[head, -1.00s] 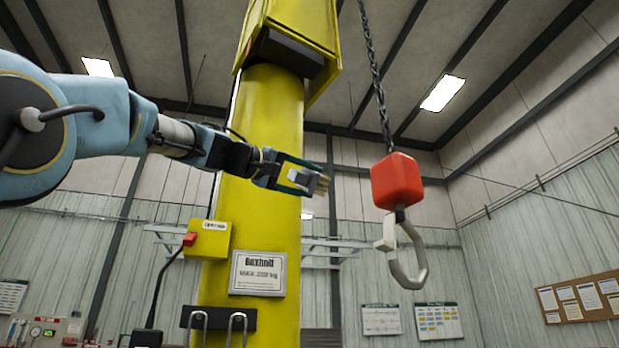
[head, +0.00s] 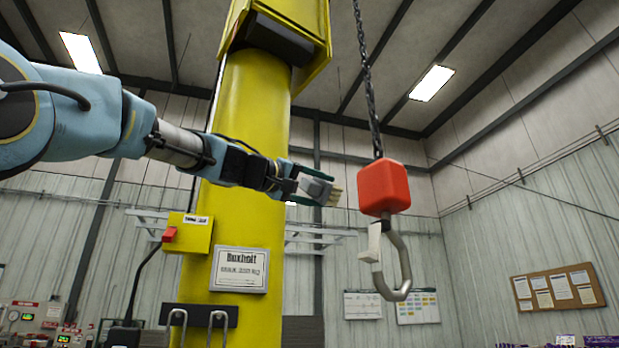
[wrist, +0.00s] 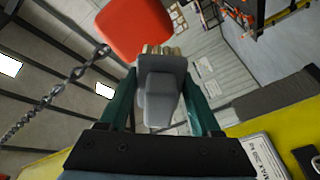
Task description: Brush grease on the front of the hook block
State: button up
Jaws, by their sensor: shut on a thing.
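The red hook block (head: 383,187) hangs from a chain (head: 366,80), with a grey hook (head: 400,262) and a pale latch piece (head: 374,243) below it. My gripper (head: 318,188) is shut on a grey brush (head: 322,190). The brush's tan bristles point right, toward the block, with a small gap between them in the head view. In the wrist view the brush (wrist: 158,95) sits between the green fingers, its bristle end just below the red block (wrist: 135,28). Whether the bristles carry grease cannot be told.
A yellow crane column (head: 258,130) stands behind my arm, with a yellow control box (head: 190,233), a white label plate (head: 240,270) and a dark bracket with hooks (head: 199,316). A notice board (head: 558,288) hangs on the right wall. Space right of the block is open.

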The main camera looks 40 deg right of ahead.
aim_at(334, 195)
jog(key=shift+s+d+p, duration=0.15)
jog(key=shift+d+p, duration=0.7)
jog(key=shift+d, duration=1.05)
jog(key=shift+s+d+f+b, duration=0.1)
jog(key=shift+d+b, duration=0.2)
dwell(0.5)
jog(key=shift+d+p, duration=0.85)
jog(key=shift+d, duration=0.55)
dwell(1.4)
jog(key=shift+s, duration=0.1)
jog(key=shift+s+a+b, duration=0.2)
jog(key=shift+s+b, duration=0.7)
jog(key=shift+s, duration=0.75)
jog(key=shift+s+a+b, duration=0.1)
jog(key=shift+s+b, duration=0.45)
jog(key=shift+s, duration=3.1)
